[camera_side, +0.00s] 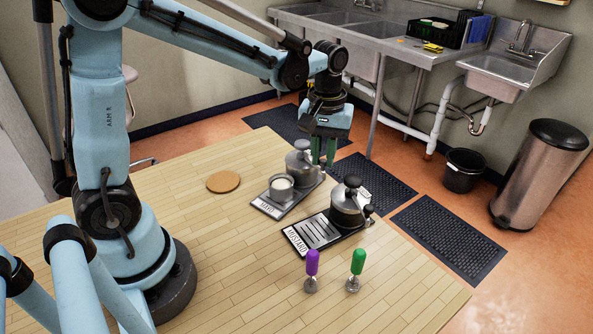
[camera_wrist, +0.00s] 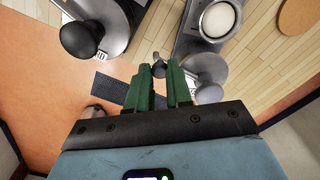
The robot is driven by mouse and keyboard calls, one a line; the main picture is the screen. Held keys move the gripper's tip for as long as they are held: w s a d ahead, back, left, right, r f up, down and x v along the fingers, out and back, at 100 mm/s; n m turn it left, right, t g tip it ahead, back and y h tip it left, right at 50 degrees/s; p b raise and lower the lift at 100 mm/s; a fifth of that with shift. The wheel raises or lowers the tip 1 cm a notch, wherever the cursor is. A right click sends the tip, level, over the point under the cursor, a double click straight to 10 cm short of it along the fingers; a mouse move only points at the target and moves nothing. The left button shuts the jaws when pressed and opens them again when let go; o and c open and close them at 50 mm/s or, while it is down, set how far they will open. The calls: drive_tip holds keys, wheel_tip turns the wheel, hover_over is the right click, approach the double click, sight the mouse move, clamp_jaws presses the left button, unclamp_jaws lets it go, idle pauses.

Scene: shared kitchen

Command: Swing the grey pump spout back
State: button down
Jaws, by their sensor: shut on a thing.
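The grey pump (camera_side: 300,162) stands on the farther tray (camera_side: 268,207), whose label I cannot read surely. My gripper (camera_side: 325,157) points down at the pump's right side.
A darker pump (camera_side: 347,203) on a tray labelled MUSTARD (camera_side: 298,240) stands close by. A purple-handled tool (camera_side: 312,264) and a green-handled tool (camera_side: 357,263) stand near the front. A round cork mat (camera_side: 223,182) lies at left.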

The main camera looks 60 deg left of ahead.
idle(0.3)
drive_tip(key=c, duration=1)
unclamp_jaws()
drive_tip(key=shift+r, duration=0.1)
wheel_tip(320, 180, up, 12)
drive_tip(key=m+t, duration=0.7)
drive_tip(key=m, duration=0.1)
approach(320, 163)
drive_tip(key=s, duration=0.1)
drive_tip(key=s+d+f, duration=0.1)
drive_tip(key=s, duration=0.1)
drive_tip(key=shift+f, duration=0.15)
